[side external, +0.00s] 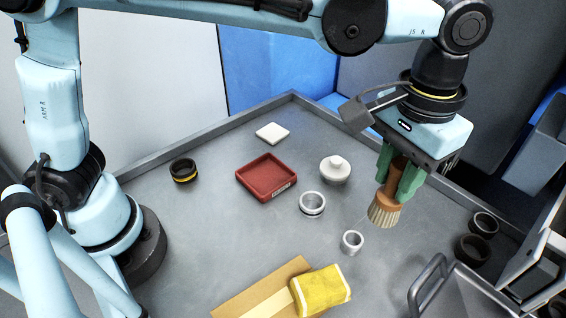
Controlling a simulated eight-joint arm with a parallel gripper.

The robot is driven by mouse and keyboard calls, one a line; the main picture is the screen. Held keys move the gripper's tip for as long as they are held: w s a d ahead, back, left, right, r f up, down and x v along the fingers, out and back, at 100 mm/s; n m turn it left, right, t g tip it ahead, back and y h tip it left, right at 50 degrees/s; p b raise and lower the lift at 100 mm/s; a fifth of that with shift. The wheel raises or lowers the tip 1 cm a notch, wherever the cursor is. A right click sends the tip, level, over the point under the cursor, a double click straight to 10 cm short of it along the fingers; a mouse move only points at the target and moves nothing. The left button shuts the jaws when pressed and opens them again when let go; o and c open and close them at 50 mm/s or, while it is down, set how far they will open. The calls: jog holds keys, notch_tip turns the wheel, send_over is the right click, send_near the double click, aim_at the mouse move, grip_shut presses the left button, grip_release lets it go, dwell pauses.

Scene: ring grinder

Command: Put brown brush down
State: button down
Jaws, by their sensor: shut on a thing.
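The brown brush (397,173) has an orange-brown wooden handle and pale bristles (384,211) that point down and slightly left. My gripper (401,178) has green fingers shut on the handle. The brush is tilted a little and sits at the right side of the grey worktable (225,218). I cannot tell whether the bristles touch the table surface. The top of the handle is hidden between the fingers and the gripper body.
Silver rings (312,204) (352,242) and a white lidded pot (335,169) stand left of the brush. Dark rings (473,248) lie right. A metal handle (427,285) rises front right.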

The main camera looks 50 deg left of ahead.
jog(key=shift+w+a+f, duration=0.95)
jog(key=shift+w+f, duration=0.65)
jog(key=shift+f, duration=0.2)
jog(key=shift+w+a+f, duration=0.95)
jog(key=shift+w+f, duration=0.65)
jog(key=shift+f, duration=0.25)
jog(key=shift+w+a+f, duration=0.95)
jog(key=shift+w+f, duration=0.65)
jog(key=shift+f, duration=0.2)
jog(key=shift+f, duration=0.15)
jog(key=c, duration=0.9)
grip_release()
jog(key=shift+o, duration=0.2)
